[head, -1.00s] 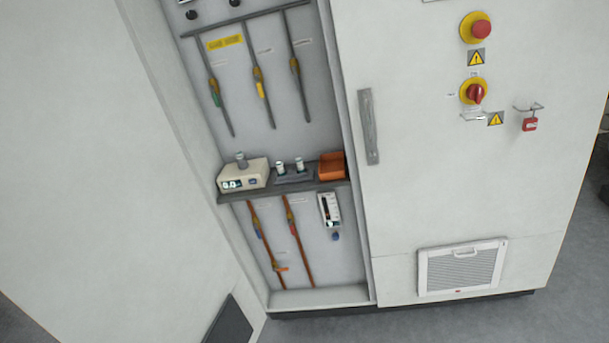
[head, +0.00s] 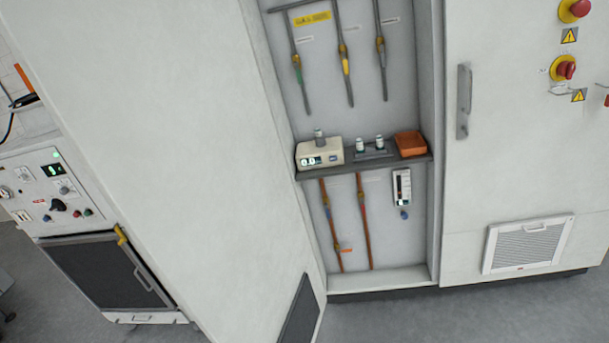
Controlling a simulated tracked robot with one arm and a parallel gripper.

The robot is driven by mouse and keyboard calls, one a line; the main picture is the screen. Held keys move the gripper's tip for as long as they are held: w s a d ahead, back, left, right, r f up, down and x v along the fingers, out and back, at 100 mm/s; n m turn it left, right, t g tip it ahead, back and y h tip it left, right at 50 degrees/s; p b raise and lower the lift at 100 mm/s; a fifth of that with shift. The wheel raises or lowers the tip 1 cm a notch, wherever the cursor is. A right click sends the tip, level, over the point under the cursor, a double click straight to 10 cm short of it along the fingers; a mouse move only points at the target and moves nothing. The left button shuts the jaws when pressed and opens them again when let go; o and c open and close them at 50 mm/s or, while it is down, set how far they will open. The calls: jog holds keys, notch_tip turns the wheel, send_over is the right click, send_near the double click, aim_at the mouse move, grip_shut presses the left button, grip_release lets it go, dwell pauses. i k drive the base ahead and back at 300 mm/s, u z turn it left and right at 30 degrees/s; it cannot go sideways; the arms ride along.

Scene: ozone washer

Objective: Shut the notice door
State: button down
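A large plain white door or panel (head: 180,110) fills the left-middle of the head view. It stands swung out beside the open cabinet bay (head: 350,225), so it looks open. A dark rectangle (head: 300,310) sits low near its right edge. No notice shows on the face I see, so I cannot tell for sure that it is the notice door. No handle shows on this face. To the right, a closed white door with a grey vertical handle (head: 464,100) borders the bay. My gripper is not in view.
The bay's shelf (head: 365,165) holds a beige meter (head: 319,154), small vials and an orange bin (head: 410,144). A machine with a control panel (head: 50,185) stands at far left. Red-and-yellow switches (head: 564,69) and a vent (head: 527,243) are at right. Grey floor (head: 450,320) is clear in front.

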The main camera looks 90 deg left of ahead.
aim_at(162, 104)
jog(key=z, duration=0.05)
jog(key=k, duration=1.9)
jog(key=u, duration=1.55)
jog(key=i, duration=1.05)
jog(key=u, duration=0.05)
